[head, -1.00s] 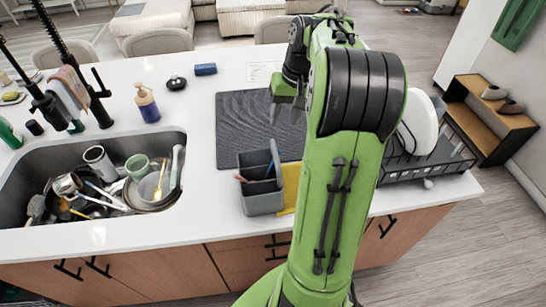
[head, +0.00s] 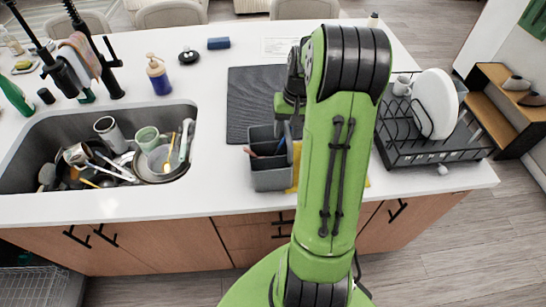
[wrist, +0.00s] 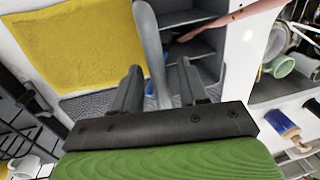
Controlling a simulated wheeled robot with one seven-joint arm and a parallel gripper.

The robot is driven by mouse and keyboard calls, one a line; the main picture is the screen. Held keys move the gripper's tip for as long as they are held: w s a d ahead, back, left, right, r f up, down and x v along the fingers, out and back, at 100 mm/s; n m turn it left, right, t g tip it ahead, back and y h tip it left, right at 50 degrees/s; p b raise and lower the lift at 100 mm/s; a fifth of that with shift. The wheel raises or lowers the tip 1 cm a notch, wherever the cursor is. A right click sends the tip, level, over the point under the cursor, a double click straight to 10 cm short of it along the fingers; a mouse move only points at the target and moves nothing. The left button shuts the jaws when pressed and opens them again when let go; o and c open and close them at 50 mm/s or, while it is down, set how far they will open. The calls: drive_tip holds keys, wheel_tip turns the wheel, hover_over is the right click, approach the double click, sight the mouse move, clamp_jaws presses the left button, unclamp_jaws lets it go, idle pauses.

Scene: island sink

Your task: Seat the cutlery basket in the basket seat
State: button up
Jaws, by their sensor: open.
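The cutlery basket (head: 271,178) is a grey, open-topped caddy with compartments, upright on the white counter at the front edge of the dark drying mat. It holds a few thin utensils, one of them blue. My gripper (head: 291,107) is just above its right rear side, partly hidden by my arm. In the wrist view the gripper (wrist: 158,80) is open, and a grey upright part of the basket (wrist: 152,50) shows between the two fingers; I cannot tell whether they touch it. The black dish rack (head: 435,150) is to the right. I cannot make out the basket seat.
A yellow cloth (wrist: 80,45) lies beside the basket. The sink (head: 40,140) at left is full of dishes. A white plate (head: 436,103) stands in the rack. A soap bottle (head: 158,75) stands behind the sink. Bare counter lies between sink and basket.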

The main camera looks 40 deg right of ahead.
drive_tip(key=shift+w+f, duration=0.1)
drive_tip(key=shift+f, duration=0.1)
clamp_jaws()
drive_tip(key=shift+r, duration=0.1)
